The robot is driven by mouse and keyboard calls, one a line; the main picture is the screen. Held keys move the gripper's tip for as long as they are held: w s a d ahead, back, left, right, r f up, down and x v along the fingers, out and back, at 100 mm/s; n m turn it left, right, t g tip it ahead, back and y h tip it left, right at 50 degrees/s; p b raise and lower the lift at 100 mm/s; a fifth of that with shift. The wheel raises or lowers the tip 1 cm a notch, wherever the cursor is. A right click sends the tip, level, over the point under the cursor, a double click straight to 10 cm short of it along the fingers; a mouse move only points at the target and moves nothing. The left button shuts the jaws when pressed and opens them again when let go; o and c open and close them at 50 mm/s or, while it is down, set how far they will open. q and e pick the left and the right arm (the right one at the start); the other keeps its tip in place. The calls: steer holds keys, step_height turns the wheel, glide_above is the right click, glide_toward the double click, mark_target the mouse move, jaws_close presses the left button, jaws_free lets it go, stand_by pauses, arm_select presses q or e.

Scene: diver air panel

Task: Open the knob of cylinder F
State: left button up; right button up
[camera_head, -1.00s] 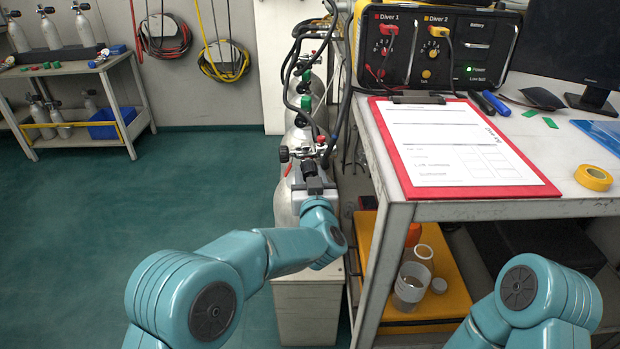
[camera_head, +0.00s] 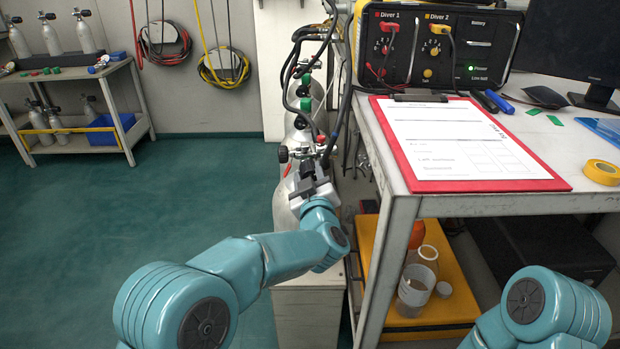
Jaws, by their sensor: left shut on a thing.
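A row of grey gas cylinders stands left of the table. The nearest cylinder (camera_head: 283,205) has a valve with a black knob (camera_head: 283,154) on its left side and a hose on top. My left gripper (camera_head: 308,172) is at this valve, its dark fingers shut on a dark part of it, probably a knob. The contact is small and partly hidden by the gripper itself. I cannot read a letter on any cylinder. Of my right arm only a teal link shows at the lower right; its gripper is out of view.
The table (camera_head: 480,205) to the right holds a red clipboard (camera_head: 560,184), a diver panel (camera_head: 440,50), yellow tape (camera_head: 601,172) and a monitor. A yellow tray (camera_head: 455,290) with jars is below. Hoses (camera_head: 341,120) hang beside the cylinders. The green floor at left is clear.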

arm_select(q)
steer(key=shift+f, duration=0.1)
steer(key=o, duration=1.1)
steer(key=shift+c, duration=0.2)
steer(key=s+d+b, duration=0.1)
steer(key=s+b, duration=0.3)
steer(key=s, duration=1.2)
steer(key=shift+s+d+f, duration=0.15)
steer(key=shift+d, duration=0.25)
arm_select(e)
steer(key=shift+t, duration=0.6)
steer(key=w+f, duration=0.2)
steer(key=f, duration=0.1)
steer(key=w+f, duration=0.1)
steer(key=shift+w+d+f, duration=0.1)
steer(key=shift+d+f, duration=0.1)
steer(key=shift+d, duration=0.1)
